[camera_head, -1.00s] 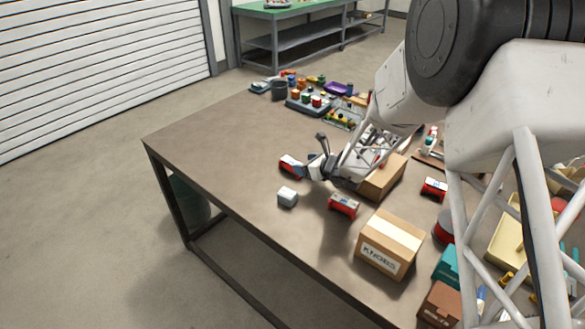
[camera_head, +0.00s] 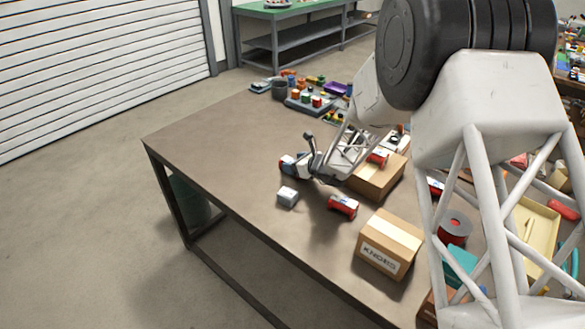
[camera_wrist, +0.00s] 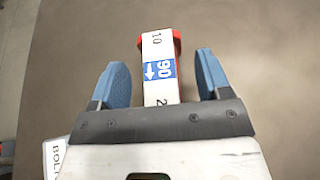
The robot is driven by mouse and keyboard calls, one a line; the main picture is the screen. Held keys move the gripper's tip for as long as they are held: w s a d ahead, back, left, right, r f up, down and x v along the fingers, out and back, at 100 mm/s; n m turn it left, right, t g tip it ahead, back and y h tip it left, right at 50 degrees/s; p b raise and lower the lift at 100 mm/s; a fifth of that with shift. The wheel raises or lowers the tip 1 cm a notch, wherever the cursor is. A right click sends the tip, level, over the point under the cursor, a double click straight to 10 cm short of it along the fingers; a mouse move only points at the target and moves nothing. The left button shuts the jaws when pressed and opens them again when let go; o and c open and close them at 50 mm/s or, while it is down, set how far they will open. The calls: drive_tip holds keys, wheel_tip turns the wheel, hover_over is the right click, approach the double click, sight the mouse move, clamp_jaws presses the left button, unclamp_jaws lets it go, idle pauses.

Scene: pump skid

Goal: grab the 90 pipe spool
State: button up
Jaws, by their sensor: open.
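The 90 pipe spool (camera_wrist: 160,75) is a white body with a blue "90" label, a down arrow and a red flange at its far end. In the wrist view it lies between the two blue fingers of my gripper (camera_wrist: 162,66), with a visible gap on each side. My gripper is open. The near end of the spool is hidden behind the gripper's body. In the head view the spool (camera_head: 285,162) shows only in part, at the fingers of my gripper (camera_head: 297,167), over the left part of the table.
Another red-ended piece (camera_head: 343,206) and a "KNOBS" carton (camera_head: 390,245) lie to the right. The table (camera_head: 220,150) is clear on the left.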

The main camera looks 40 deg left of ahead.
idle(0.4)
drive_tip(key=c, duration=1)
drive_tip(key=shift+c, duration=0.3)
